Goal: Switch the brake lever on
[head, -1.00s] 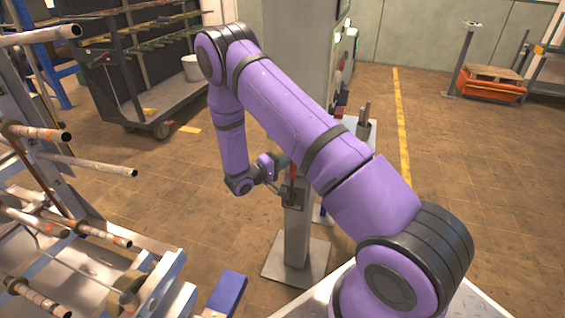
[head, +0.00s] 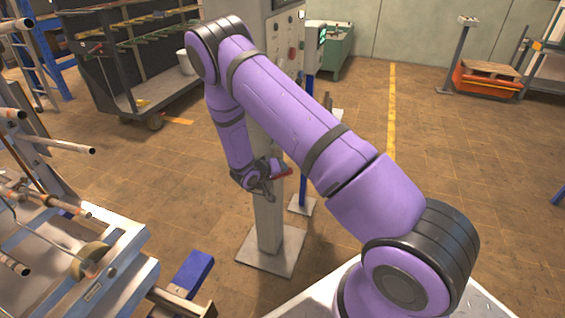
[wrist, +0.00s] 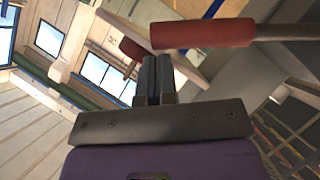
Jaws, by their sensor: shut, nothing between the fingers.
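The brake lever's red handle (head: 282,174) shows small in the head view, beside the grey column (head: 268,215) and partly hidden by my arm. It lies nearly level there. In the wrist view a thick red grip (wrist: 203,34) on a metal rod runs across the top, just beyond my fingertips and to their right. A second, smaller red piece (wrist: 131,49) is behind the fingers. My gripper (wrist: 153,62) is shut and empty, close to the red grip; whether they touch I cannot tell. In the head view my gripper (head: 268,190) is small beside the column.
A control panel with buttons (head: 286,45) is on the column above my arm. A rack with metal rods (head: 70,240) stands at left, a dark shelf cart (head: 125,95) behind it. A blue block (head: 192,270) lies low in front. Floor at right is open.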

